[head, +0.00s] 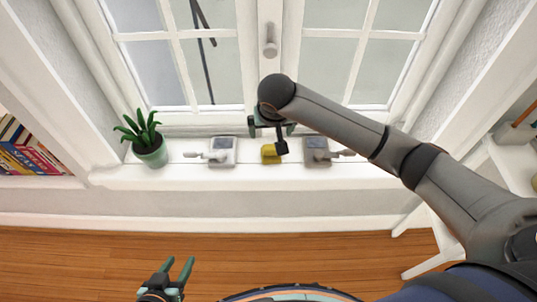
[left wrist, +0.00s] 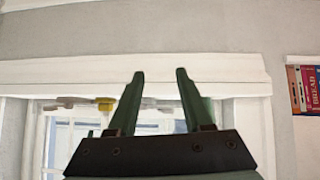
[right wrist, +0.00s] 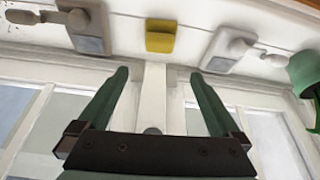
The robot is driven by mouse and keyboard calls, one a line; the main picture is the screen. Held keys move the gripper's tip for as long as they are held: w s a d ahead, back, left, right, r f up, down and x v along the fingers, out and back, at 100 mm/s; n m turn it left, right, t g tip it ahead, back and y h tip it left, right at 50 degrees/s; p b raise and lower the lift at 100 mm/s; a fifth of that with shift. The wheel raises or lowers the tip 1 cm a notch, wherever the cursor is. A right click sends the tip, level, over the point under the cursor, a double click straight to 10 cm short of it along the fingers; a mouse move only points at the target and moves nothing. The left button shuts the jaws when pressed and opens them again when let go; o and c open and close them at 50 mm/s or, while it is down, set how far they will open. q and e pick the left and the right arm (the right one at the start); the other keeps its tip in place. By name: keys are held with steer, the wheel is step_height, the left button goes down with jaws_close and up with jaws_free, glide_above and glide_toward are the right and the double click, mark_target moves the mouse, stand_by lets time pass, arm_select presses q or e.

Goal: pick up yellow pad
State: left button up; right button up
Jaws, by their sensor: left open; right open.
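The yellow pad (head: 269,154) lies on the white windowsill in the head view, between two grey-and-white devices with handles. In the right wrist view the pad (right wrist: 160,36) shows whole, beyond the fingertips and centred between them. It also shows small in the left wrist view (left wrist: 105,104). My right gripper (head: 272,130) is over the sill by the pad, on its window side, and partly hidden by its own arm. In the right wrist view its fingers (right wrist: 157,72) are apart with nothing between them. My left gripper (head: 178,264) is open and empty, low over the floor, far from the sill.
Grey-and-white devices stand left (head: 222,152) and right (head: 317,152) of the pad, handles sticking out sideways. A potted green plant (head: 150,152) stands at the sill's left end. The window (head: 270,60) rises behind. Books (head: 28,152) are at far left. A white stool or shelf (head: 440,235) is at right.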

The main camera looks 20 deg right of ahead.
mark_target(271, 145)
steer(key=b+x, duration=0.1)
steer(key=x, duration=0.4)
steer(key=shift+f, duration=0.3)
steer(key=shift+w+f+b, duration=0.15)
steer(key=shift+f+b, duration=0.25)
steer(key=x, duration=0.1)
steer(key=b+x, duration=0.1)
steer(key=x, duration=0.2)
steer(key=shift+s+f+b, duration=0.25)
steer(key=shift+f+b, duration=0.15)
arm_select(q)
steer(key=w+r+m+t, duration=0.1)
steer(key=w+r+t, duration=0.4)
steer(key=r, duration=0.3)
steer(key=shift+w+a+h, duration=0.3)
steer(key=shift+w+h, duration=0.1)
steer(key=shift+w, duration=0.2)
steer(key=shift+r, duration=0.1)
arm_select(e)
steer(key=c, duration=1.3)
